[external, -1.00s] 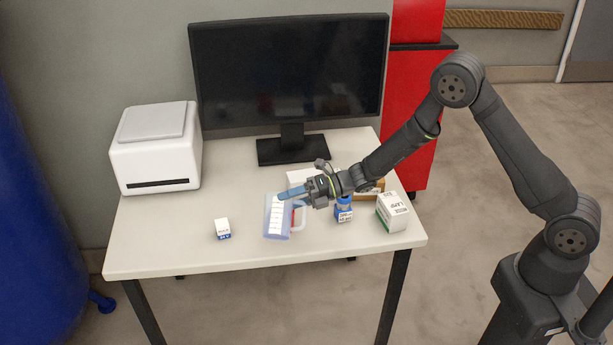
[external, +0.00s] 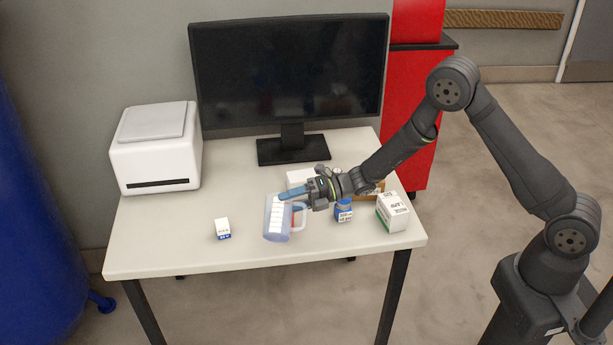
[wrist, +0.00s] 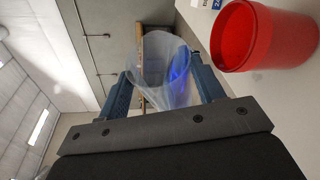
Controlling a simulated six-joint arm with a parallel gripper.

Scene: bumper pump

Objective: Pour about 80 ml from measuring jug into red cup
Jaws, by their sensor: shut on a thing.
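The measuring jug (external: 276,222) is clear and bluish with white markings and a handle on its right side. My gripper (external: 291,195) is shut on it near the top. In the wrist view the jug (wrist: 160,72) sits between my two blue fingers (wrist: 163,90), with a deeper blue patch inside. The red cup (wrist: 222,40) stands on the table beside the jug in the wrist view, open mouth visible. In the external view only a sliver of red shows behind the jug and its handle. I cannot tell how much liquid is in either.
A small white and blue box (external: 222,229) stands left of the jug. A blue bottle (external: 344,212) and a white and green box (external: 392,212) stand to the right. A monitor (external: 288,75) and a white printer (external: 155,148) are at the back. The front left tabletop is clear.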

